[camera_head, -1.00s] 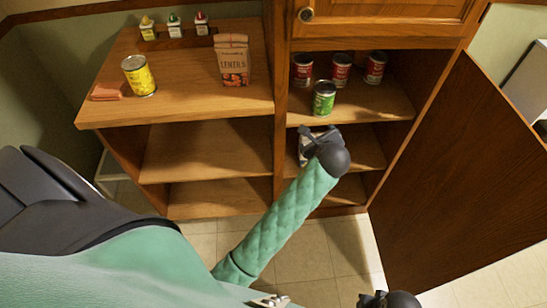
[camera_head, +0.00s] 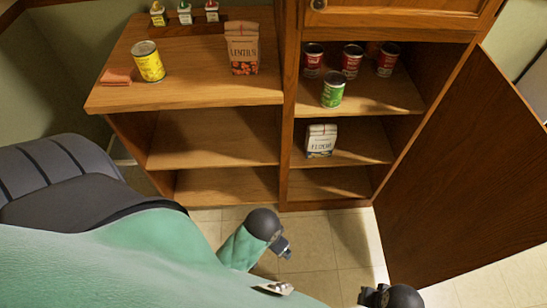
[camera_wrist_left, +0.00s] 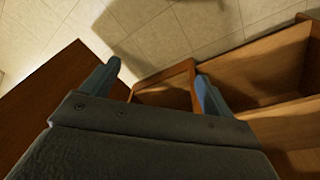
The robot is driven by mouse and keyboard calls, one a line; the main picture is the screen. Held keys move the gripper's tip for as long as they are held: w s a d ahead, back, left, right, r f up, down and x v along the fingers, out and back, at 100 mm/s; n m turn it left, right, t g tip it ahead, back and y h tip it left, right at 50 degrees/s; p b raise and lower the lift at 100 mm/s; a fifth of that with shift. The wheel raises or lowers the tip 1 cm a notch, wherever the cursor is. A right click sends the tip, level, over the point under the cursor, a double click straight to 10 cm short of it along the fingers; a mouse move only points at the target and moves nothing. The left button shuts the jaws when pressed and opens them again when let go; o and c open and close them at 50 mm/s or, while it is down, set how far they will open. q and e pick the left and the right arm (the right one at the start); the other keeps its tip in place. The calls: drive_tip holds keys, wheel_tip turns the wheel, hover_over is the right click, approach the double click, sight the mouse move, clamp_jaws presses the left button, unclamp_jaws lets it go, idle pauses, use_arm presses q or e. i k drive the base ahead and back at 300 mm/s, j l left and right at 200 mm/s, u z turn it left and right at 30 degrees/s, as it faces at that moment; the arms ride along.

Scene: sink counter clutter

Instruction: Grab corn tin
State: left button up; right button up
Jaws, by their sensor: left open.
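A yellow tin (camera_head: 148,62) stands upright on the left countertop. A green tin (camera_head: 332,90) stands on the upper shelf of the open cabinet, in front of several red tins (camera_head: 351,61). The labels are too small to read, so I cannot tell for sure which is the corn tin. My left gripper (camera_head: 284,249) is low in front of the cabinet, over the floor and well below both tins. In the left wrist view its fingers (camera_wrist_left: 157,82) are apart with nothing between them. My right gripper (camera_head: 372,296) is partly visible at the bottom edge, its jaws unclear.
A lentil carton (camera_head: 242,50), a folded orange cloth (camera_head: 116,77) and small bottles (camera_head: 185,13) are on the countertop. A white carton (camera_head: 320,141) stands on the lower cabinet shelf. The open cabinet door (camera_head: 460,165) blocks the right side. The left shelves are empty.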

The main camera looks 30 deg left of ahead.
sight(146, 56)
drive_tip(key=u, duration=1.8)
